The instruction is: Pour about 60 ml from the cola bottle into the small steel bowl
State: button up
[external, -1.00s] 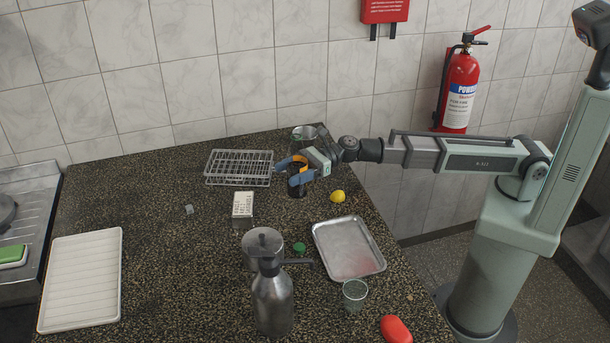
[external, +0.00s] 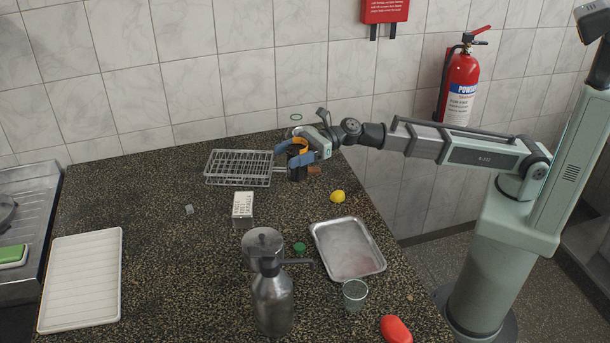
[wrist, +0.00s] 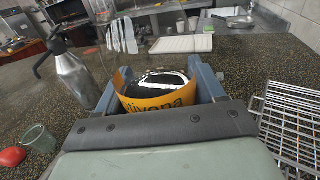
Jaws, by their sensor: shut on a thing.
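My gripper (external: 294,158) is shut on the cola bottle (external: 298,173), a dark vessel with an orange band. Its blue fingers clasp it on both sides. The bottle looks about upright, its dark lower part just above or at the counter; I cannot tell which. A thin green ring (external: 296,117) above it may be its clear neck. In the wrist view, the bottle (wrist: 165,103) sits between the fingers, with orange label and dark contents.
A wire rack (external: 236,168) stands left of my gripper.

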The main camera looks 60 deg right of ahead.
notch_tip(320, 180, up, 2)
jog(key=shift+r, duration=0.1)
jog(key=shift+w+d, duration=0.15)
jog(key=shift+d, duration=0.2)
jog(key=w+d+m+t+h, duration=0.3)
jog(key=d+h, duration=0.1)
jog(key=d, duration=1)
jog(key=w+d+m+t+h, duration=0.3)
jog(key=d, duration=1)
jog(key=w+d+m+t+h, duration=0.3)
jog(key=w+d+h, duration=0.1)
jog(key=d, duration=1)
notch_tip(320, 180, down, 13)
jog(key=shift+s+f, duration=0.15)
jog(key=shift+f, duration=0.05)
jog(key=shift+d, duration=0.1)
jog(key=shift+d+n+g, duration=0.1)
jog(key=shift+n+g, duration=0.4)
jog(key=shift+g, duration=0.1)
